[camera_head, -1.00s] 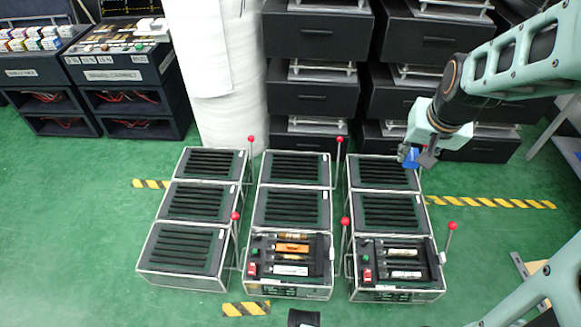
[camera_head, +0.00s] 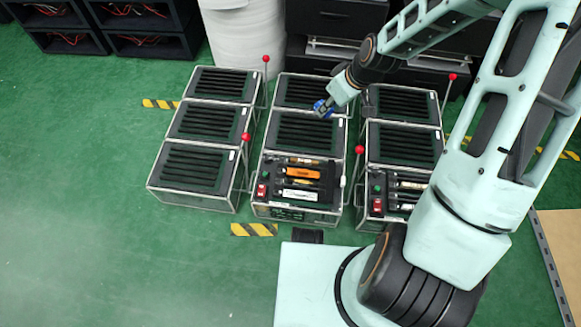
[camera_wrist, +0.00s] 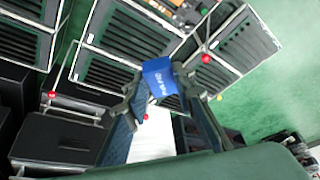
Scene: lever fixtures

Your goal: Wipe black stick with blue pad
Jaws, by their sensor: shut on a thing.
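My gripper (camera_head: 322,108) is shut on the blue pad (camera_wrist: 159,80), which has white lettering and sits between the two fingertips. In the head view, the blue pad (camera_head: 325,106) is small and partly covered by the fingers. It appears over the middle column of boxes, near the back and middle boxes; I cannot tell its height above them. The boxes hold rows of black sticks, such as those in the middle box (camera_head: 305,133) and the left front box (camera_head: 192,163). I cannot tell which black stick the task means.
Several red-knobbed levers (camera_head: 360,150) rise beside the boxes. The front middle box (camera_head: 268,207) has red and green buttons and orange and white tubes. Dark drawer cabinets (camera_head: 335,18) and a white roll (camera_head: 245,45) stand behind. Green floor (camera_head: 80,200) is clear at left.

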